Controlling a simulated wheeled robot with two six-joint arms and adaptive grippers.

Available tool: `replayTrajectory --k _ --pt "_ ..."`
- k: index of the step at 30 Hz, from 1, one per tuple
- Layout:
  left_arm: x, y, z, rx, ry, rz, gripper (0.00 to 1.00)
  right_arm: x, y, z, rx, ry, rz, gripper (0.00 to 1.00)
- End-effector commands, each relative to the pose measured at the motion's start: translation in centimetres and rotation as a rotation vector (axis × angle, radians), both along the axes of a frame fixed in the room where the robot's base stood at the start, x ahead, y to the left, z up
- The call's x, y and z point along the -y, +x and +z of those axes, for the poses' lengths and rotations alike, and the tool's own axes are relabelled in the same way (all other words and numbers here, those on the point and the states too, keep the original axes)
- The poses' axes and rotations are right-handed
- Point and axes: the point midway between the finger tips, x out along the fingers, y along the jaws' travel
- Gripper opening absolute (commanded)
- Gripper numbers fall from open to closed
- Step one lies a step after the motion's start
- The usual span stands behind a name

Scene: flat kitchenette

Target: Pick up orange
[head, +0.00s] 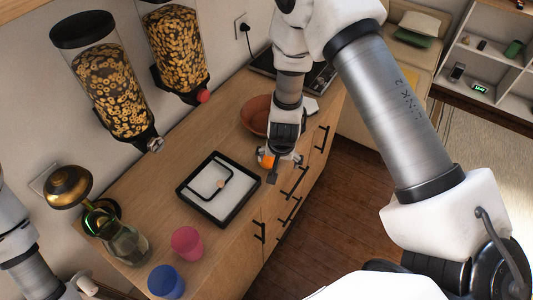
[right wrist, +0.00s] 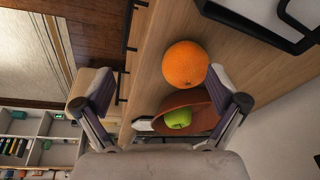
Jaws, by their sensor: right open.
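The orange (right wrist: 185,64) sits on the wooden counter in the right wrist view, beside a brown bowl (right wrist: 172,113) that holds a green apple (right wrist: 179,119). My right gripper (right wrist: 165,92) is open, with its fingers wide apart. The orange lies just beyond the fingertips, nearer the finger on the right, and is not between closed jaws. In the head view the orange (head: 266,160) shows partly behind my right gripper (head: 285,168). My left gripper is not seen in the head view; only part of my left arm shows at the left edge.
A black-rimmed tray (head: 239,212) lies on the counter (head: 160,190) near the orange. A pink cup (head: 187,243), a blue cup (head: 166,282) and a glass jug (head: 124,243) stand at the near end. Cereal dispensers (head: 102,85) hang on the wall. Drawer handles (head: 296,181) stick out along the front.

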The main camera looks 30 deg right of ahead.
Motion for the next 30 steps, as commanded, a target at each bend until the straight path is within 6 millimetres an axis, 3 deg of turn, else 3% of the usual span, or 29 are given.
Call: replayTrajectory --k 1,4,10,18,26,30 --pt "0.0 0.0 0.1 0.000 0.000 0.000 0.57 -0.3 1.6 1.3 0.026 0.019 -0.036 0.96" --pt "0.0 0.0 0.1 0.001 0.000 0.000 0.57 -0.6 3.3 2.4 0.050 0.049 -0.085 0.96" --pt "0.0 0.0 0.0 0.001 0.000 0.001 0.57 -0.5 4.0 0.0 0.048 0.052 -0.090 0.96" --pt "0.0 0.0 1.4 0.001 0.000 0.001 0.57 -0.3 5.1 -4.1 0.049 0.051 -0.088 0.96" --pt "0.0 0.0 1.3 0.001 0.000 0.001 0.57 -0.2 5.3 -4.9 0.050 0.051 -0.088 0.96" --pt "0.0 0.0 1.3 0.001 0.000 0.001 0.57 -0.2 5.3 -4.9 0.050 0.051 -0.088 0.46"
